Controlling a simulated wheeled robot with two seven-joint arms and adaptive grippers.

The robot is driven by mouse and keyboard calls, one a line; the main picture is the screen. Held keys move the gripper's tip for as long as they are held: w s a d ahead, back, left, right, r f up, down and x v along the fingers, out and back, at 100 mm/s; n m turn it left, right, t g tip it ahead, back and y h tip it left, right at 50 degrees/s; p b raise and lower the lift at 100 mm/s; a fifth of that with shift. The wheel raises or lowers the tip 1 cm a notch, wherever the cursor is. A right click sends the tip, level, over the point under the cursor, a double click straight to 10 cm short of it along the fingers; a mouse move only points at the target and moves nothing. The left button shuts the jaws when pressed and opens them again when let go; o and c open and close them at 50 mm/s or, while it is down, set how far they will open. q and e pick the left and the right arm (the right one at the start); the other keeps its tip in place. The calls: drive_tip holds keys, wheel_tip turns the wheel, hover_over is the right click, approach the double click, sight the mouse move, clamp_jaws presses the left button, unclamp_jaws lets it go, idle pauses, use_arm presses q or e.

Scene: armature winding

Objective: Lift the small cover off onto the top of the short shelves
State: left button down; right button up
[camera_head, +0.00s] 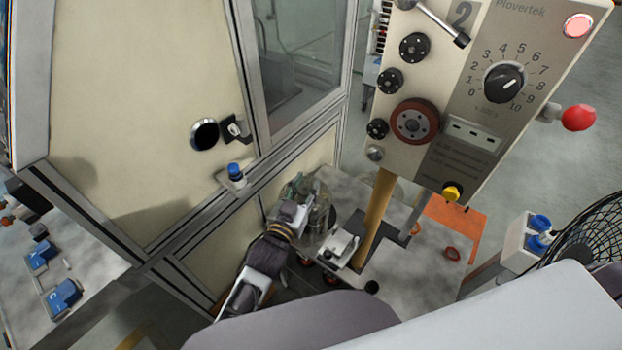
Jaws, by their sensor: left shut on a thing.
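My left gripper (303,203) is low in the middle of the view, beside the winding machine's table. It is shut on a clear, see-through piece, which looks like the small cover (319,218). The gripper's fingers and the machine parts behind blur its outline, and I cannot tell whether it is clear of the machine. My right gripper is not in view. I cannot make out the short shelves for sure.
The winding machine's panel (480,75), with dial and red knob (578,117), stands at upper right. A framed cabinet (140,110) stands close on the left. A worktop (85,285) with blue parts is at lower left.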

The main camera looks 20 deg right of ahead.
use_arm(q)
drive_tip(key=shift+s+a+r+p, duration=0.1)
drive_tip(key=shift+s+a+p, duration=0.25)
drive_tip(key=shift+s+a, duration=0.3)
drive_tip(key=shift+s+a+r+p, duration=0.1)
drive_tip(key=shift+s+a+p, duration=0.3)
drive_tip(key=shift+a, duration=0.4)
drive_tip(key=shift+v, duration=1.1)
drive_tip(key=s+a, duration=0.9)
drive_tip(key=a, duration=0.4)
drive_tip(key=shift+s+f, duration=0.15)
drive_tip(key=shift+s, duration=0.15)
drive_tip(key=shift+a, duration=0.1)
